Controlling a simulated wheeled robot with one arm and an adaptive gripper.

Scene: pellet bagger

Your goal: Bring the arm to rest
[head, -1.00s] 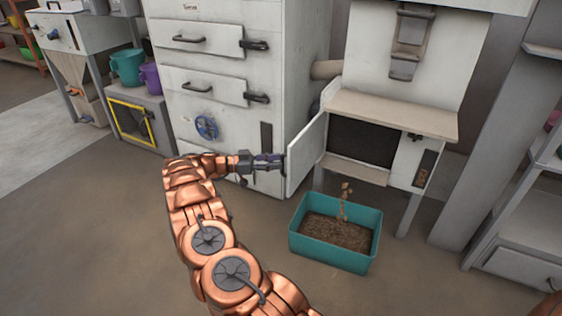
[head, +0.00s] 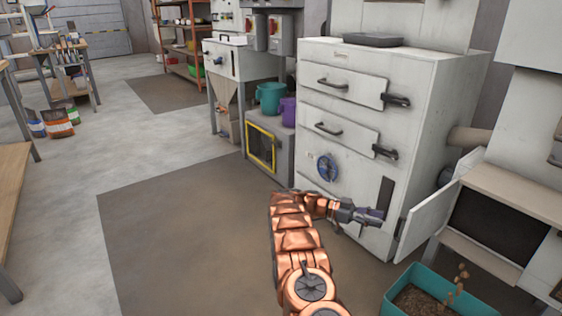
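My copper-coloured arm reaches forward over the brown floor in the head view. My gripper (head: 370,216) is at its end, dark and small, in front of the lower right part of the white cabinet (head: 335,225). The open door (head: 428,221) of the machine on the right stands just right of the gripper. I cannot tell whether they touch. The fingers are too small to tell whether they are open or shut. No held object shows.
A teal bin (head: 398,285) with brown pellets stands at the lower right, below the machine's dark opening (head: 500,226). A teal bucket (head: 270,97) and a purple bucket (head: 289,110) sit on a grey box (head: 283,150). Open floor (head: 170,235) lies to the left.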

